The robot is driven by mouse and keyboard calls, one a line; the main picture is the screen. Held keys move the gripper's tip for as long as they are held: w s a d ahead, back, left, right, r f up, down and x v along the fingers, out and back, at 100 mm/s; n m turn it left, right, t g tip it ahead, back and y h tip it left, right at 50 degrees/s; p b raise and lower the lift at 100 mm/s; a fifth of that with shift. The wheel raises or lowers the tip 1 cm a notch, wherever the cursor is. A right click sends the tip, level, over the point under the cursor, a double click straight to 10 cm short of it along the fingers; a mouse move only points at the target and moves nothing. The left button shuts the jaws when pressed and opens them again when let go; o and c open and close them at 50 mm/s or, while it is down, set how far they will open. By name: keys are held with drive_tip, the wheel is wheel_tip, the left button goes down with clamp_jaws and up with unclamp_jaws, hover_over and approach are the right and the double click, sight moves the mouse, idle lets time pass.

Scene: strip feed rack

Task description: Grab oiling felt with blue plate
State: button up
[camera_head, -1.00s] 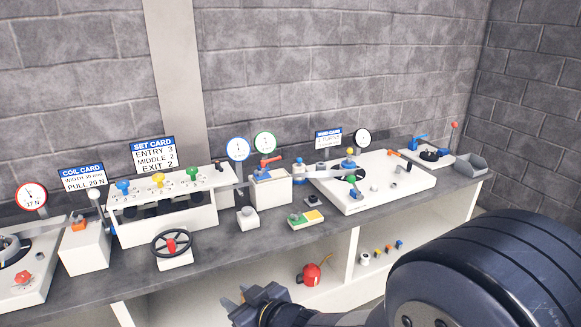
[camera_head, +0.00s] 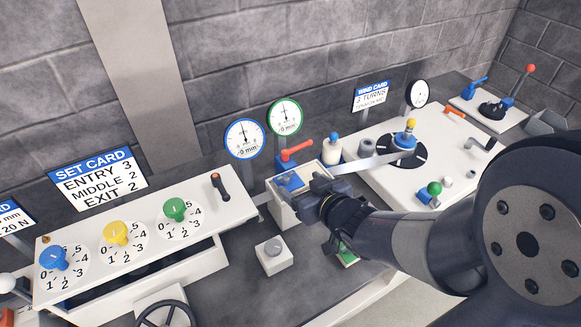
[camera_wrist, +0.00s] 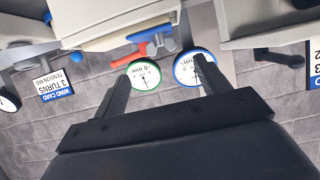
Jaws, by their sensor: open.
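The oiling felt's blue plate (camera_head: 289,181) lies on top of a small white box (camera_head: 283,208) in the head view. The felt itself cannot be made out. A red lever (camera_head: 297,150) stands at the box's back edge and also shows in the wrist view (camera_wrist: 129,58). My gripper (camera_head: 303,198) is open and empty, just in front of the blue plate and close above the box. Contact cannot be judged.
Blue-rimmed (camera_head: 244,139) and green-rimmed (camera_head: 285,116) gauges stand behind the box. A white panel with coloured knobs (camera_head: 175,209) is at left. A bottle with a blue cap (camera_head: 334,149) and a winding unit (camera_head: 405,150) are at right. A small grey-knobbed box (camera_head: 273,254) sits in front.

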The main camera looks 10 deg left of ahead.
sight(287, 175)
drive_tip(key=shift+a+p+x, duration=0.2)
drive_tip(key=shift+p+x, duration=0.3)
drive_tip(key=shift+x, duration=4.5)
drive_tip(key=shift+s, duration=0.15)
drive_tip(key=c, duration=1.1)
